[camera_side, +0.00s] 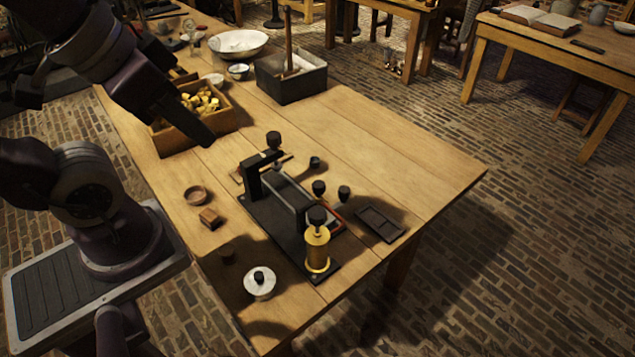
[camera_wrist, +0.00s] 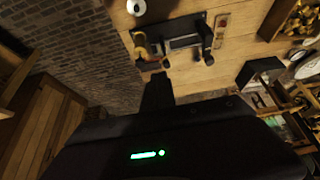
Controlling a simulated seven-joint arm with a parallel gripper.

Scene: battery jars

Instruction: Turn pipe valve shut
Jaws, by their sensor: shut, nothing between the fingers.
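A dark apparatus on a black base plate (camera_side: 262,225) stands near the table's front end, and its frame also shows in the wrist view (camera_wrist: 182,42). It carries a yellow cylinder (camera_side: 317,250) with a black knob (camera_side: 317,215) above it, and another black knob (camera_side: 273,138) at its far end. Two black knobs (camera_side: 319,187) (camera_side: 344,192) stand along its right side. I cannot tell which part is the pipe valve. My gripper (camera_side: 203,136) is shut and empty, raised beside the crate and apart from the apparatus. Its dark fingers show in the wrist view (camera_wrist: 158,88).
A wooden crate of yellow pieces (camera_side: 165,139) is close to my gripper. A grey box (camera_side: 291,88) and a white bowl (camera_side: 238,43) stand farther back. The table's right side is clear.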

